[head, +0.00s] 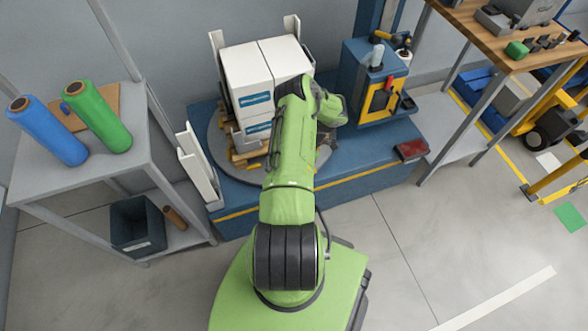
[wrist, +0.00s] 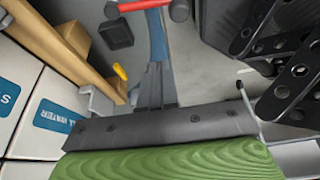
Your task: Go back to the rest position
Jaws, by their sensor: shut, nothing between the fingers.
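My green arm (head: 292,160) reaches forward over the blue platform, its far end beside the stacked white boxes. In the head view my gripper's fingertips are hidden behind the arm. In the wrist view my gripper (wrist: 278,65) shows as black perforated fingers at the upper right. It is shut and holds nothing. White boxes (wrist: 52,117) with blue labels stand at the left of the wrist view. No contact between fingers and boxes shows.
The stack of white boxes (head: 250,75) stands on a round turntable on the blue platform (head: 365,165). A blue machine with a yellow panel (head: 378,98) stands to its right. A grey shelf (head: 140,160) with film rolls is left, a workbench (head: 480,35) right. The floor (head: 440,240) is open front right.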

